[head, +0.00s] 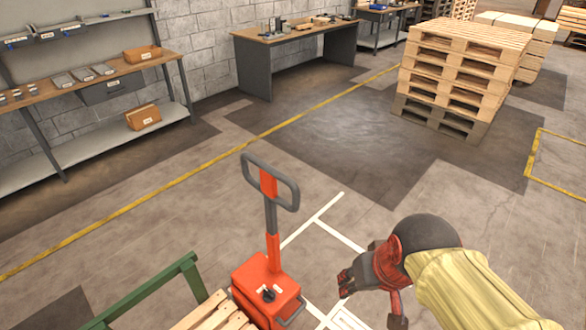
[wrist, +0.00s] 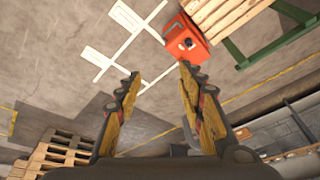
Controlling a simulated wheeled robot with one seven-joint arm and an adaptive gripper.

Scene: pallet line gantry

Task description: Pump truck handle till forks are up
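The pallet truck's orange pump body (head: 266,291) stands at the lower middle of the head view, with its handle (head: 270,183) rising upright to a grey loop grip with an orange centre. In the wrist view the orange body (wrist: 187,42) shows at the top, beyond my fingertips; the handle is hard to make out there. My gripper (head: 370,283) is to the right of the handle, lower than the loop in the picture and apart from it. In the wrist view my gripper's fingers (wrist: 158,80) are spread wide with nothing between them. The forks are hidden.
A wooden pallet (head: 215,313) and a green rail (head: 150,292) lie beside the truck at left. A pallet stack (head: 465,65), a workbench (head: 295,35) and shelving (head: 90,80) stand farther back. Open floor with white and yellow lines surrounds the truck.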

